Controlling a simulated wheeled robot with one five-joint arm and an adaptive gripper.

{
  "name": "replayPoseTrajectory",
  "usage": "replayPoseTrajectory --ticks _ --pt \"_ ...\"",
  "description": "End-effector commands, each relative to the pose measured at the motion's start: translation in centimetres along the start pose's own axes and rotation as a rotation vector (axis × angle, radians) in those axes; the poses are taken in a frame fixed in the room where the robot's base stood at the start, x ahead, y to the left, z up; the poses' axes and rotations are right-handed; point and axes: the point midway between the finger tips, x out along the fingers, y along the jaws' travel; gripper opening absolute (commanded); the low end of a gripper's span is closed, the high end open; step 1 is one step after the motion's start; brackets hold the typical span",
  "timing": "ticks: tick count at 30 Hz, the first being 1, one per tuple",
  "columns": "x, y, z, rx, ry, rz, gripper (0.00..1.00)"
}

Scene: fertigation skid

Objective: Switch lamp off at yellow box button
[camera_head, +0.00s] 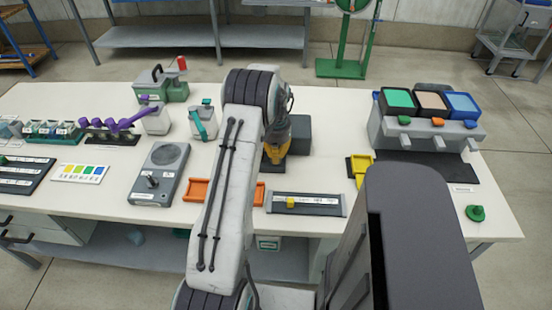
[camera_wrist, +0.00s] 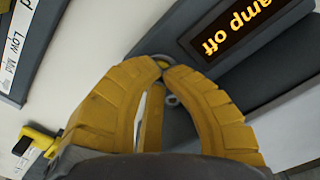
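My gripper (camera_wrist: 164,67) has two yellow fingers. In the wrist view their tips meet at a small round button with a grey ring (camera_wrist: 153,57) on a dark grey box; the tips partly cover it, and I cannot tell if they touch it. A display (camera_wrist: 240,25) on this box reads "amp off" in orange, cut by the picture edge. In the head view my gripper (camera_head: 277,147) points down in front of the dark grey box (camera_head: 299,134), partly hidden by my arm. No lit lamp is clearly visible.
A panel with a yellow slider (camera_head: 306,204) and an orange tray (camera_head: 197,190) lie near the front edge. A yellow block (camera_head: 358,167) stands to the right. A grey unit with coloured bins (camera_head: 424,130) is farther right.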

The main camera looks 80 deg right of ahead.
Motion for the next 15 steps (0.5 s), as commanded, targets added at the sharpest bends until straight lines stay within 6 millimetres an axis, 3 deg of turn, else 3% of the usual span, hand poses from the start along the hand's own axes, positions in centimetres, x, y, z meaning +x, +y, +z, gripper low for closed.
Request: replayPoseTrajectory --ticks 15 --pt "-2.4 0.0 0.0 0.0 0.0 0.0 0.0"
